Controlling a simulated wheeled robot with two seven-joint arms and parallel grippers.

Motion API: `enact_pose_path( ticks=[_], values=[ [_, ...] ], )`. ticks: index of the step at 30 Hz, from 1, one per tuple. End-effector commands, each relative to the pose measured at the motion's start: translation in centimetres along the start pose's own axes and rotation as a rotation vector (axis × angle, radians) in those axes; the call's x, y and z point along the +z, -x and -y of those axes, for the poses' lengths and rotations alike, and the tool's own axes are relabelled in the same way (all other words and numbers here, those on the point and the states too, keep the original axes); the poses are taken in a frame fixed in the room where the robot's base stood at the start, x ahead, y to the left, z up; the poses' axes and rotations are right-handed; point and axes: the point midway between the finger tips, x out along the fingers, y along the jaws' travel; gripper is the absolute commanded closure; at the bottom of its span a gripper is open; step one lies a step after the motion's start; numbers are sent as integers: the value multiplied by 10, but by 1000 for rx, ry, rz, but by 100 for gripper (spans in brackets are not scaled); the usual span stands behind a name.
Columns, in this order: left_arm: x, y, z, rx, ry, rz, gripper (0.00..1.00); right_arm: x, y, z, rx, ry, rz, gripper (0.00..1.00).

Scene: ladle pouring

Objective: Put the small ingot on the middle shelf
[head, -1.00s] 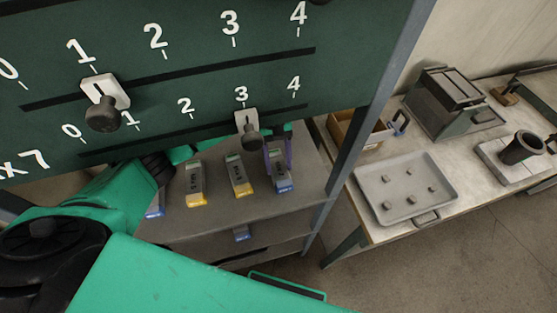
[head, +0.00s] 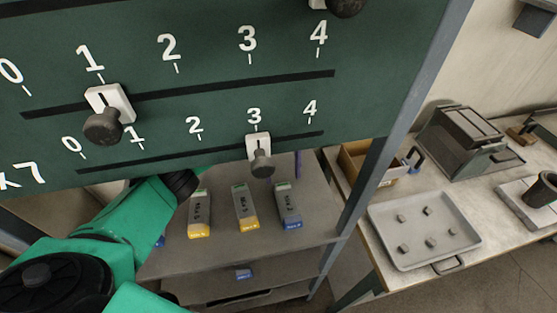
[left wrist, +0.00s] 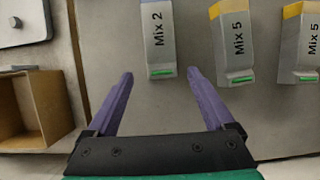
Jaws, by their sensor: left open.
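Ingots lie in a row on the top shelf (head: 225,254). The rightmost ingot in the head view (head: 288,206) is grey with a blue end; it reads Mix 2 in the left wrist view (left wrist: 158,38). Beside it lie two yellow-ended ingots, a middle one (head: 246,209) and a left one (head: 200,214). Which is the small ingot is unclear. My left gripper (left wrist: 160,73) is open and empty, its purple fingertips just short of the Mix 2 ingot's green-marked end. The board hides most of it in the head view. My right gripper is not visible. The middle shelf (head: 205,283) is below.
A green numbered board (head: 210,100) with slider knobs overhangs the shelves. A grey post (head: 375,190) stands at their right. The bench at right holds a tray (head: 420,218) with several small pieces, and an open box (head: 362,165). A blue-ended grey piece (head: 244,274) shows below the top shelf.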

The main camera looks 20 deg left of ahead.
Motion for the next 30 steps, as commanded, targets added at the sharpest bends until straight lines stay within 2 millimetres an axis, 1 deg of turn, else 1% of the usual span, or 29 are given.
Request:
enact_pose_path(
  ticks=[1, 6, 13, 19, 30],
  values=[
    [-10, 0, -1, 2, 2, 0, 13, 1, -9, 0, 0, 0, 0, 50],
    [-33, 11, -2, 2, 1, 0, 13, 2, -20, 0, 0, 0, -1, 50],
    [-55, 20, -4, 3, 0, -1, 13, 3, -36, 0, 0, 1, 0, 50],
    [-63, 25, -2, 0, -1, -1, 13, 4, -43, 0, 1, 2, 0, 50],
    [-64, 28, -1, -1, -1, 0, 13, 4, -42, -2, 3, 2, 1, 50]
  ],
)
